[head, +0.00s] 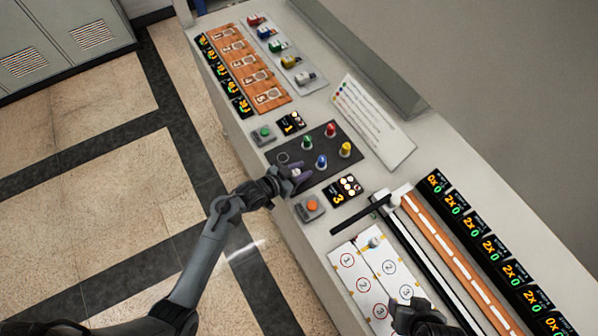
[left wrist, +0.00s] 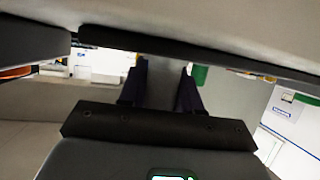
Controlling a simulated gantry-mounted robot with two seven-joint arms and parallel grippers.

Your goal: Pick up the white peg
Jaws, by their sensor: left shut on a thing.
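A dark board (head: 325,146) on the long bench carries a green peg (head: 307,141), a red peg (head: 330,130), a yellow peg (head: 345,149) and a blue peg (head: 321,161). My left gripper (head: 299,176) is at the board's near-left edge, beside the blue peg. It is shut on a small pale thing that looks like the white peg (head: 296,172), mostly hidden by the fingers. In the left wrist view its two dark fingers (left wrist: 162,80) stand apart, and the peg cannot be made out there. My right gripper (head: 416,316) is low in the head view, over the numbered white cards; its jaws are unclear.
A green button box (head: 264,134) and an orange button box (head: 311,207) flank the board. A sloping white sheet (head: 373,122) stands behind it. Numbered white cards (head: 376,275), rails and several black displays lie to the lower right. An orange numbered rack (head: 247,66) lies at the far end.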

